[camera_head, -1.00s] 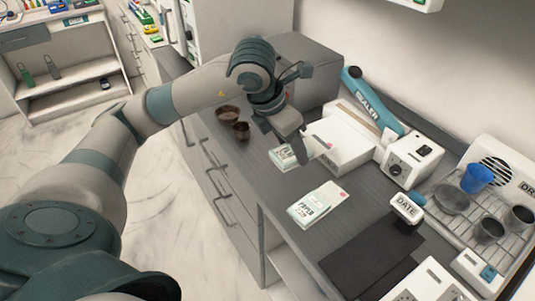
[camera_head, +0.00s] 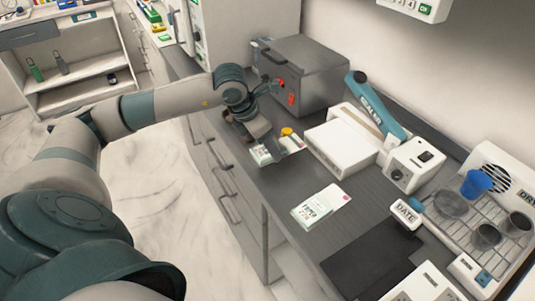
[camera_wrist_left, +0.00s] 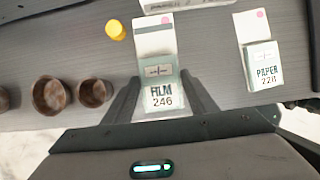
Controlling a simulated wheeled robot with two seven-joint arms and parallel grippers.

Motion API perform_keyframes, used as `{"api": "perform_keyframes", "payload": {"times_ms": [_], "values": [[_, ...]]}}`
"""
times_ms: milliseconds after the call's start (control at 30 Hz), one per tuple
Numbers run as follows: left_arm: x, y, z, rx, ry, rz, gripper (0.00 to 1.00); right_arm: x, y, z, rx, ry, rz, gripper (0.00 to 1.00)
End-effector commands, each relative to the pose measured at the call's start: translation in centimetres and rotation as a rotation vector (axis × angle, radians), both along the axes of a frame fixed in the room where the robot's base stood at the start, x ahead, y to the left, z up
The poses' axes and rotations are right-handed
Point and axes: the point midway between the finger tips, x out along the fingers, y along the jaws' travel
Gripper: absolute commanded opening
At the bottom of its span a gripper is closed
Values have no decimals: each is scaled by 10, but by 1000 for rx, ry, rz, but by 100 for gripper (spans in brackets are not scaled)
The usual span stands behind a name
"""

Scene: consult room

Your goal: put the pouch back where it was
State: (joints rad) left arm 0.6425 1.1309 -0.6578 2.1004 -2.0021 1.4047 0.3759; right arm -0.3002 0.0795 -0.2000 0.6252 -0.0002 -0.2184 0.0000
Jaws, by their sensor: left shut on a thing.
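The pouch marked FILM 246 (camera_wrist_left: 162,98) is white and pale green, with a pale end bearing a pink dot. In the left wrist view it lies between the two fingers of my left gripper (camera_wrist_left: 162,102), which is shut on it. In the head view the pouch (camera_head: 262,154) shows below my left gripper (camera_head: 258,140), near the counter's front edge. I cannot tell whether it touches the counter. A similar pouch marked PAPER 228 (camera_head: 318,206) lies flat nearer me; it also shows in the left wrist view (camera_wrist_left: 262,70). My right gripper is out of view.
Brown cups (camera_wrist_left: 52,95) stand left of the gripper in the wrist view. A yellow round item (camera_head: 287,132) is just beyond the pouch. A white box (camera_head: 341,146), the blue-handled sealer (camera_head: 376,106) and a grey box (camera_head: 312,68) line the back. A dark mat (camera_head: 365,262) lies nearer me.

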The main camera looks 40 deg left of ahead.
Motion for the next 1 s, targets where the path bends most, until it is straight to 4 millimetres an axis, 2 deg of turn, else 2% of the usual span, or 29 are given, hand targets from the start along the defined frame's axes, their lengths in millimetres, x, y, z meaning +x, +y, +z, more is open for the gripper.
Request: {"api": "perform_keyframes", "payload": {"times_ms": [167, 533, 967, 1000], "values": [[0, 0, -2, -1, 1, 1, 27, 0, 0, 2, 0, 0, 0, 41], [-1, 0, -39, 0, 3, 1, 27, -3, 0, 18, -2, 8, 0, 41], [0, -1, -44, 0, 0, 1, 27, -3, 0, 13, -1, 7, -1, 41], [0, 0, -43, 0, 1, 1, 57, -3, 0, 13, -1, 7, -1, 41]]}}
